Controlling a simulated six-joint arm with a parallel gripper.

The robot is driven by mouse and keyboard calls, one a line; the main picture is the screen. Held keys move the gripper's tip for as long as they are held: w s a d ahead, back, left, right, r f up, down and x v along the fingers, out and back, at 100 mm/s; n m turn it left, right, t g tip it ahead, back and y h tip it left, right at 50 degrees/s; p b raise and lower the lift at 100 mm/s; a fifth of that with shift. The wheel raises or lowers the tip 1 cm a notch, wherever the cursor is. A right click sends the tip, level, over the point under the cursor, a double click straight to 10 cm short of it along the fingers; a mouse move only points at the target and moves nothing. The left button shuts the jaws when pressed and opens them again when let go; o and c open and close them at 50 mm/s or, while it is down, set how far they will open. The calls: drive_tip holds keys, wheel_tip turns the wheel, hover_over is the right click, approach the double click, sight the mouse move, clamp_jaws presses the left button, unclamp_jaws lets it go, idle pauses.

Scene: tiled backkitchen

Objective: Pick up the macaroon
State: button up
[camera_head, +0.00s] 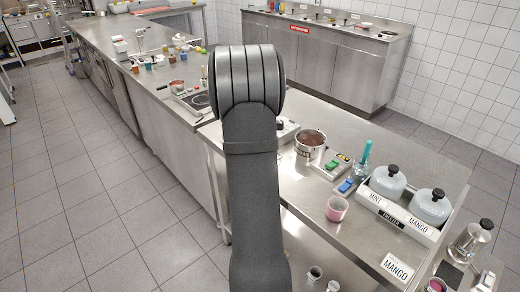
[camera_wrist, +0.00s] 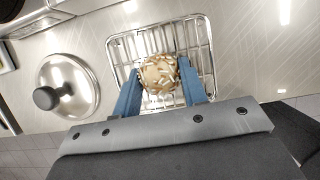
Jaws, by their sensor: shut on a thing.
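The macaroon (camera_wrist: 158,76) is a round, tan ball covered with pale slivers, seen in the wrist view. My gripper (camera_wrist: 160,88) has its two blue fingers on either side of the macaroon and is shut on it. A wire rack (camera_wrist: 119,50) lies beneath the macaroon; I cannot tell whether the macaroon still touches it. In the head view my own arm covers the middle, and neither gripper nor macaroon shows there.
A steel lid with a black knob (camera_wrist: 80,75) lies left of the rack. In the head view, a steel pot (camera_head: 309,145), a pink cup (camera_head: 336,209) and a white carrier (camera_head: 400,213) with two lidded tubs stand on the steel counter to the right.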

drive_tip(key=shift+r, duration=0.45)
drive_tip(key=r, duration=0.3)
drive_tip(key=shift+s+d+r, duration=0.15)
drive_tip(key=shift+d+r, duration=0.2)
drive_tip(key=s+d+r, duration=0.5)
drive_tip(key=d+r, duration=0.1)
drive_tip(key=d, duration=0.4)
drive_tip(key=w+d, duration=0.7)
drive_tip(key=w, duration=0.2)
drive_tip(key=shift+d+f, duration=0.2)
drive_tip(key=shift+f, duration=3.6)
wheel_tip(320, 180, up, 6)
